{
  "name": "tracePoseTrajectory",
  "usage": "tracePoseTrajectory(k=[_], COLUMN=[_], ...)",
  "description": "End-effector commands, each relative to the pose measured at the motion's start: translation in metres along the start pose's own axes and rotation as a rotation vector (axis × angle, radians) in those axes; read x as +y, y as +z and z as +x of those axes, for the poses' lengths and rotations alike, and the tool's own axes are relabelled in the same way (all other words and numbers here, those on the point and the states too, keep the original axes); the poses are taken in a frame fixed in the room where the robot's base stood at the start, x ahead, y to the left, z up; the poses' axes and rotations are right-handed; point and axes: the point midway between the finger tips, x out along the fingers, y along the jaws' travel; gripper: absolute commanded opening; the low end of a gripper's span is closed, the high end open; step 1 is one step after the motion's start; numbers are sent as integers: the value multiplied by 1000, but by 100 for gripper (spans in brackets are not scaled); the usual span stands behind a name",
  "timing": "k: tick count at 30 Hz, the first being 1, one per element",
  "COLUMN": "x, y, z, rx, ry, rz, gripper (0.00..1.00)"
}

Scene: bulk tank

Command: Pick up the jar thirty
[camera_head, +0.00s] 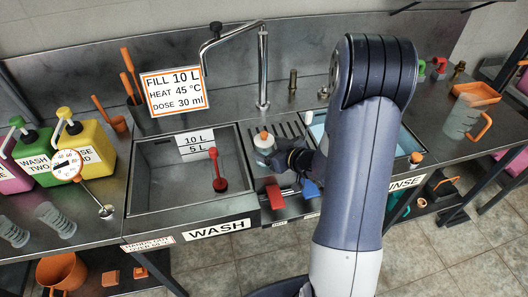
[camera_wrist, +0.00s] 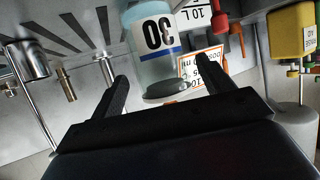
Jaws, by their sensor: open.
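The jar thirty (camera_head: 264,143) stands upright on the slotted drain strip between the two basins, with an orange and white top. In the wrist view the jar (camera_wrist: 150,68) appears upside down, clear with a white label reading 30 and a blue band. My gripper (camera_head: 286,160) is just right of the jar in the head view, partly hidden by my arm. In the wrist view my gripper (camera_wrist: 163,70) is open, with its dark fingers on either side of the jar's outline. I cannot tell whether the fingertips touch it.
The WASH basin (camera_head: 190,205) lies left, with a red-handled tool (camera_head: 219,172) in it. A tall tap (camera_head: 263,70) rises behind. A dose sign (camera_head: 173,91) stands at the back. Red (camera_head: 273,196) and blue (camera_head: 310,188) pieces sit at the front edge. Coloured jugs stand far left.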

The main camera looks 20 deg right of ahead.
Motion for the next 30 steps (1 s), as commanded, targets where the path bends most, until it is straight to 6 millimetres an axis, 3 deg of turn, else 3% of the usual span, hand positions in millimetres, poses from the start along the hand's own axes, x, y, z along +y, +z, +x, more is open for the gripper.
tracePoseTrajectory(k=[6,14,30], x=[-2,-1,-1], y=[0,0,0], z=[25,28,28], rx=[0,1,0], ry=[-1,0,0], rz=[-1,-1,-1], gripper=[76,76,33])
